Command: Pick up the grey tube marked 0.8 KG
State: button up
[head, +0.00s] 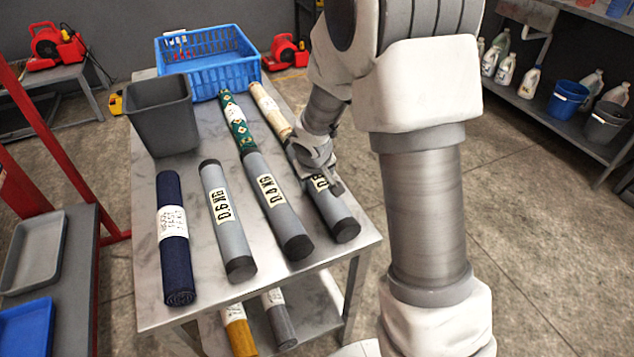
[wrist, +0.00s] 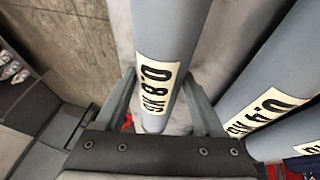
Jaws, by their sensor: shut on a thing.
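The grey tube marked 0.8 KG (head: 340,223) lies at the right side of the metal table, black cap toward the front edge. My gripper (head: 322,178) is over its middle and partly covers its label. In the wrist view the 0.8 KG label on the tube (wrist: 166,35) is clear, and my gripper (wrist: 160,82) has one finger on each side of the tube, shut on it. I cannot tell any gap between tube and table. Grey tubes marked 0.4 KG (head: 281,215) and 0.6 KG (head: 228,225) lie to its left.
A navy roll (head: 173,245) lies at the table's left. Green patterned (head: 237,125) and beige (head: 268,108) rolls lie behind the tubes. A grey bin (head: 165,125) and blue crate (head: 210,70) stand at the back. The metal table (head: 150,290) has a lower shelf with rolls.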

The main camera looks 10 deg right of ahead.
aim_at(320, 176)
jog(key=shift+r, duration=0.1)
grip_shut()
jog(key=shift+w+r+p, duration=0.1)
jog(key=shift+r+p, duration=0.35)
jog(key=shift+r, duration=0.3)
jog(key=r+p, duration=0.1)
jog(key=r, duration=0.2)
jog(key=shift+d+r+p, duration=0.15)
jog(key=shift+d+p, duration=0.25)
jog(key=s+d+r+p, duration=0.2)
jog(key=d+r+p, duration=0.3)
jog(key=d, duration=0.5)
jog(key=shift+s+d+r, duration=0.3)
jog(key=shift+r, duration=0.3)
